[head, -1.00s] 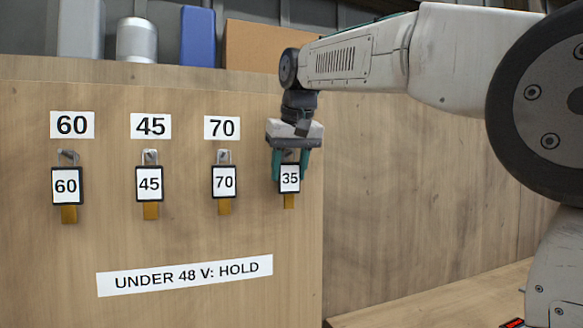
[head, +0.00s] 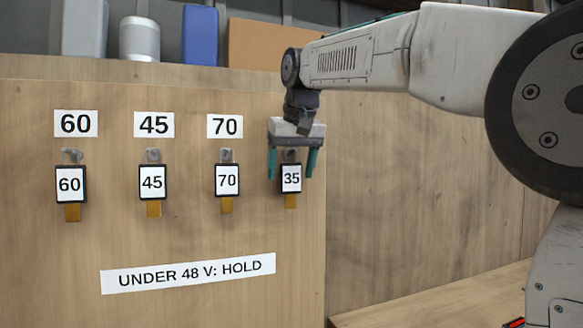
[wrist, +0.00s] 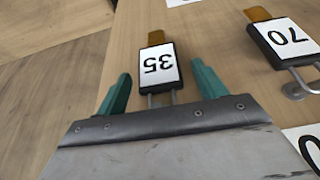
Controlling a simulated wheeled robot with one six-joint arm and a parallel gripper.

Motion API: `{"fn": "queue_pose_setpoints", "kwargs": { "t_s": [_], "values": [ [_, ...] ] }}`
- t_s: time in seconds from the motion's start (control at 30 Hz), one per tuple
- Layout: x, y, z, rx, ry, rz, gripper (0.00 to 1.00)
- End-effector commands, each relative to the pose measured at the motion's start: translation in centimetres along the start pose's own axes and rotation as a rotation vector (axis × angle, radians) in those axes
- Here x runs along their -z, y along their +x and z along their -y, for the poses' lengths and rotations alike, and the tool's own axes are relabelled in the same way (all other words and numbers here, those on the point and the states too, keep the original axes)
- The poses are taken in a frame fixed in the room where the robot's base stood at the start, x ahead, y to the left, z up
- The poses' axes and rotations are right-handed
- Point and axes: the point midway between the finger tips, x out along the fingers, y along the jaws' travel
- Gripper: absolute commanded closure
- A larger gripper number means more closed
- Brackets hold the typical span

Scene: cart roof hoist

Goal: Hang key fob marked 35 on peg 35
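The key fob marked 35 (head: 291,179) hangs upright at the right end of the row, on a peg (head: 291,154) mostly hidden behind my gripper. Its label above is hidden by my gripper. My gripper (head: 291,174) is open, its two teal fingers apart on either side of the fob's top. In the wrist view the fob marked 35 (wrist: 158,66) lies beyond and between the fingertips (wrist: 160,75), with a gap on each side. Its metal loop runs back toward the gripper body.
Fobs 60 (head: 70,184), 45 (head: 153,182) and 70 (head: 227,180) hang on pegs under matching labels. The fob 70 (wrist: 285,40) is close beside my gripper. A sign reading "UNDER 48 V: HOLD" (head: 188,273) is below. The board's right edge is near; open space lies beyond.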

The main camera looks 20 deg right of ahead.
Motion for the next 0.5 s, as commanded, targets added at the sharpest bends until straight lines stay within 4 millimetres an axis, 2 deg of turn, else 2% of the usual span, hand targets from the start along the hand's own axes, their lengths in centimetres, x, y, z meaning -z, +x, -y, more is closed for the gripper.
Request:
{"fn": "queue_pose_setpoints", "kwargs": {
  "t_s": [0.23, 0.5],
  "values": [
    [0.1, -0.7, 0.0, 0.0, 0.0, -0.002, 0.3],
    [0.1, -5.2, 0.0, 0.0, 0.0, -0.003, 0.3]
  ]
}}
